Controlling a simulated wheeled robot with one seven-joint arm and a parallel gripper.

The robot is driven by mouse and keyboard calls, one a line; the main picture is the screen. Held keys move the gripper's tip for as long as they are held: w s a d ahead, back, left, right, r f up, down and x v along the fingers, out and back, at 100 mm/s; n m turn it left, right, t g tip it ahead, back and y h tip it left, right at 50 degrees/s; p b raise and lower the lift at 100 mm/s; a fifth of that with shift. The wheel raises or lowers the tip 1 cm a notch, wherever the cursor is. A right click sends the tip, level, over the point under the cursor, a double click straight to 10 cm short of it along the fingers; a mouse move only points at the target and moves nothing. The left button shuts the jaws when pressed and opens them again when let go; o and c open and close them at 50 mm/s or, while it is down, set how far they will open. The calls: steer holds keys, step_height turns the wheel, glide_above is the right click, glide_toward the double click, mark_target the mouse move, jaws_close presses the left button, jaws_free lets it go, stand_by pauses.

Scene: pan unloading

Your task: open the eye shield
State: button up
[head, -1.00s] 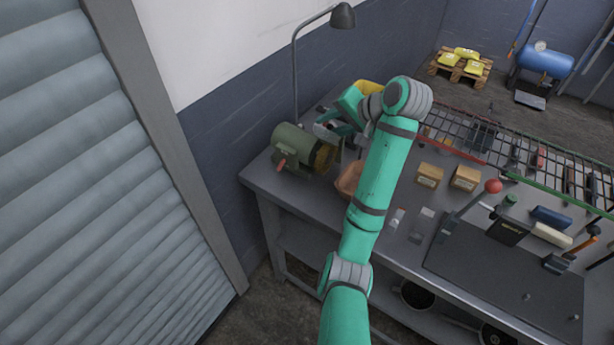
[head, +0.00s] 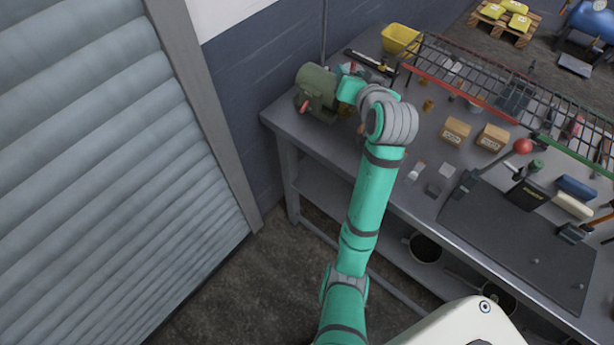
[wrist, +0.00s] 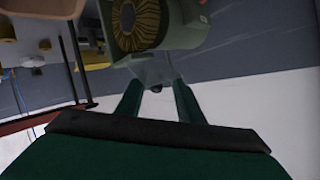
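The green bench grinder (head: 318,88) stands at the left end of the bench, with a red part low on its front. In the wrist view its housing (wrist: 172,38) and round brown wheel (wrist: 137,22) are close up. A small grey-green piece (wrist: 151,72) with a dark knob projects from the housing toward my fingers; I cannot tell whether it is the eye shield. My gripper (wrist: 156,88) is open, its two fingers apart on either side of that piece, with no clear contact. In the head view my gripper (head: 350,88) is at the grinder's right side, its fingertips mostly hidden.
The grey bench (head: 315,133) runs to the right. On it are two cardboard boxes (head: 456,130), a yellow bin (head: 400,38), a wire rack (head: 480,75) and a red-knobbed lever (head: 522,146). A wall is close behind the grinder; a ribbed shutter (head: 90,170) is at left.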

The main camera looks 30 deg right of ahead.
steer(key=a+f+n+t+h, duration=0.1)
steer(key=s+n+t+h, duration=0.1)
steer(key=n+t, duration=0.1)
steer(key=shift+a+f+h, duration=0.35)
steer(key=shift+h, duration=0.05)
steer(key=v, duration=1.1)
steer(key=s+a+f+y, duration=0.1)
steer(key=s+a+f, duration=0.1)
steer(key=a+f, duration=1)
steer(key=shift+s+a+f, duration=0.25)
steer(key=shift+a+f, duration=0.1)
steer(key=shift+a, duration=0.15)
